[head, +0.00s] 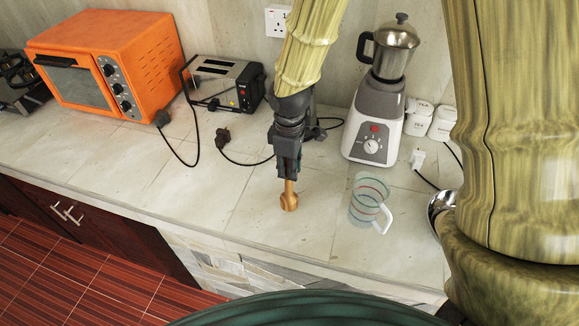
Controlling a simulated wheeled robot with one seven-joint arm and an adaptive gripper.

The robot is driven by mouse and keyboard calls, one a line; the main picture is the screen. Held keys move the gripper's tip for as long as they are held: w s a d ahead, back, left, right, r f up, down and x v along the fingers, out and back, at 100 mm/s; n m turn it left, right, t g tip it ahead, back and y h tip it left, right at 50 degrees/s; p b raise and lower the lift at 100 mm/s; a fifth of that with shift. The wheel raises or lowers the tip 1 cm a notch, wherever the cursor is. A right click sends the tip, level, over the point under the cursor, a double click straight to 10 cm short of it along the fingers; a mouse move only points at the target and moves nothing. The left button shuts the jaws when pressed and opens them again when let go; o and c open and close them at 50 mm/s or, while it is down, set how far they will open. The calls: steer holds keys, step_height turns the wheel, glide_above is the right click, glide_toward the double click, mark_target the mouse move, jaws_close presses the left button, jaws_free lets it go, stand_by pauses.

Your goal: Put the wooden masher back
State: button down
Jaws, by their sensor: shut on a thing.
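The wooden masher (289,198) is a small light-brown tool, held upright with its wider head pointing down. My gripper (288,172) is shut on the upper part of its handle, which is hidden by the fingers. The masher is over the middle of the stone counter (230,205), near its front edge. I cannot tell whether its head touches the counter. A clear glass jug (368,203) with coloured rings and a white handle stands just to its right, apart from it.
A blender (380,100) stands behind the jug. A toaster (222,84) and an orange oven (105,65) stand at the back left. A round metal item (440,208) is partly hidden at right. Cables cross the counter behind the masher. The counter left of the masher is clear.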

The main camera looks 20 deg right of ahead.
steer(key=c, duration=1.4)
jaws_free()
steer(key=shift+w+f, duration=0.25)
steer(key=shift+o, duration=0.2)
steer(key=shift+s+r, duration=0.2)
steer(key=shift+s, duration=0.1)
steer(key=shift+w+r, duration=0.2)
steer(key=shift+r, duration=0.15)
step_height(320, 180, up, 12)
steer(key=shift+f+b, duration=0.2)
steer(key=shift+b, duration=1.05)
